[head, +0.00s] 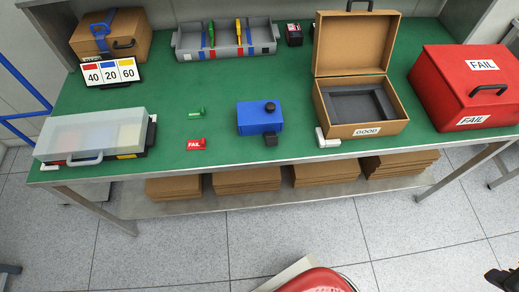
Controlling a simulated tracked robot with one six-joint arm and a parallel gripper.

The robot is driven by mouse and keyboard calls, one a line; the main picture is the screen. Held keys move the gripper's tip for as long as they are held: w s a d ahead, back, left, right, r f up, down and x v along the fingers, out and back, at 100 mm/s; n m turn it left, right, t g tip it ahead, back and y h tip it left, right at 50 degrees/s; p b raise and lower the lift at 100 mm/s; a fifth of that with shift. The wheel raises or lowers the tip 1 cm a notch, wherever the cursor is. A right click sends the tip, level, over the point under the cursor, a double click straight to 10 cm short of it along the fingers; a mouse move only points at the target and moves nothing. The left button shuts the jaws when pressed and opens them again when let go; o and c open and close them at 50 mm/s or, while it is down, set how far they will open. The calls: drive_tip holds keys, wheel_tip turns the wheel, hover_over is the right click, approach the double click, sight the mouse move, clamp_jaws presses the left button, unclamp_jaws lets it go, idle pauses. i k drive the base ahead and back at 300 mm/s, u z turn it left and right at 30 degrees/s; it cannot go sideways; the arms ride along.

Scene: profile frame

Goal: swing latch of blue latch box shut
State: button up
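The blue latch box (255,119) stands near the front middle of the green-topped bench. A round black knob (270,106) sits on its top toward the right. A small dark piece (270,140), perhaps the latch, shows low at its front right; its exact position is too small to judge. The lid looks down. I cannot make out my gripper in the head view. A dark part is cut off at the lower right corner, and I cannot tell what it is.
Left of the box lie a green piece (196,113) and a red FAIL tag (196,144). A clear-lidded case (95,132) stands further left. An open GOOD case (359,101) with a white piece (326,138) at its front corner stands right. A red FAIL box (463,87) is beyond.

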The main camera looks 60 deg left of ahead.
sight(271, 137)
drive_tip(key=u, duration=0.05)
drive_tip(key=k, duration=1.4)
drive_tip(key=u, duration=2)
drive_tip(key=i, duration=1)
drive_tip(key=u, duration=0.05)
